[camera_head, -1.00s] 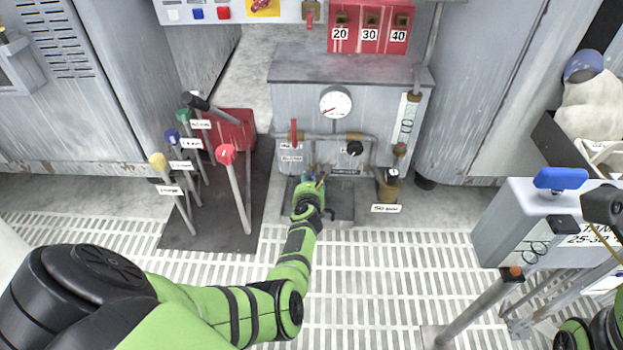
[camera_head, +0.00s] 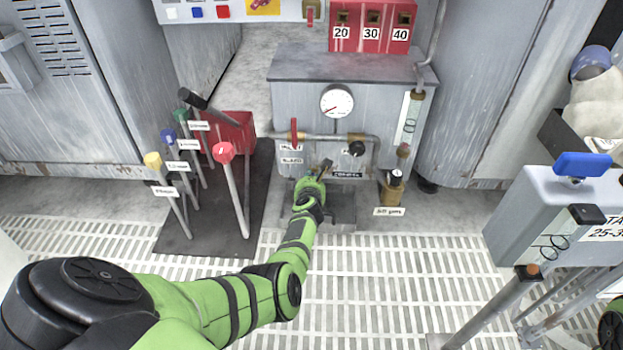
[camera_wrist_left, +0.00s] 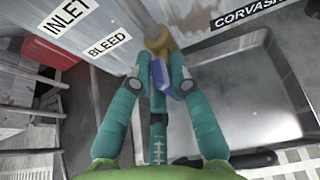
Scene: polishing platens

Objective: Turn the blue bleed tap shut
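The blue bleed tap (camera_wrist_left: 158,78) shows in the left wrist view as a blue handle on a brass body (camera_wrist_left: 160,42), below the BLEED label (camera_wrist_left: 108,46). My left gripper (camera_wrist_left: 159,66) has its teal fingers on either side of the blue handle. The handle is close to the right finger; firm contact on both sides cannot be told. In the head view my left gripper (camera_head: 311,180) is low in front of the grey tank unit (camera_head: 305,110) and hides the tap. My right gripper is not in view; only a bit of green arm shows at the lower right.
A red lever (camera_head: 294,132) and a black knob (camera_head: 355,148) sit on the pipe above. Coloured levers, including a red-knobbed one (camera_head: 223,152), stand left. A brass fitting (camera_head: 391,190) stands right. Another blue handle (camera_head: 583,164) tops the grey box at right.

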